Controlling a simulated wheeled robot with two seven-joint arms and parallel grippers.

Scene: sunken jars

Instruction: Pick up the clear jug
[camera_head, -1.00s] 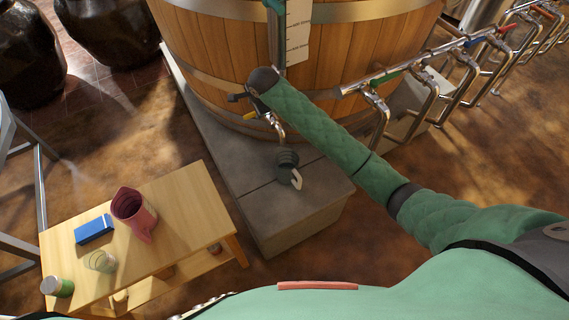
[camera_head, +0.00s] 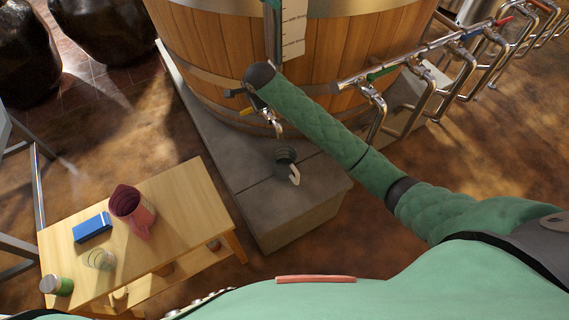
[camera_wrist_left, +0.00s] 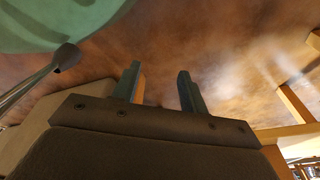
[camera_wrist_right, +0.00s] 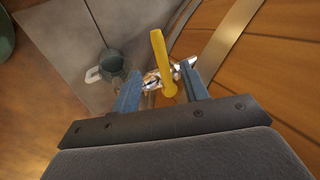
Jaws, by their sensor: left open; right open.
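A small see-through vessel (camera_head: 101,259) with a faint green tint stands on the wooden table; whether it has a handle is too small to tell. A dark grey-green jug (camera_head: 284,159) with a pale handle stands on the stone step below the vat's tap. It also shows in the right wrist view (camera_wrist_right: 111,62). My right gripper (camera_wrist_right: 160,75) is open at the tap, with the yellow tap lever (camera_wrist_right: 162,62) showing between its fingers; contact is unclear. My left gripper (camera_wrist_left: 159,70) is open and empty over the brown floor, outside the head view.
The table (camera_head: 185,205) also holds a pink jug (camera_head: 132,211), a blue box (camera_head: 92,227) and a green jar with a pale lid (camera_head: 57,286). The big wooden vat (camera_head: 330,60) stands on the stone step (camera_head: 295,205). A row of metal taps (camera_head: 375,105) lies to the right.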

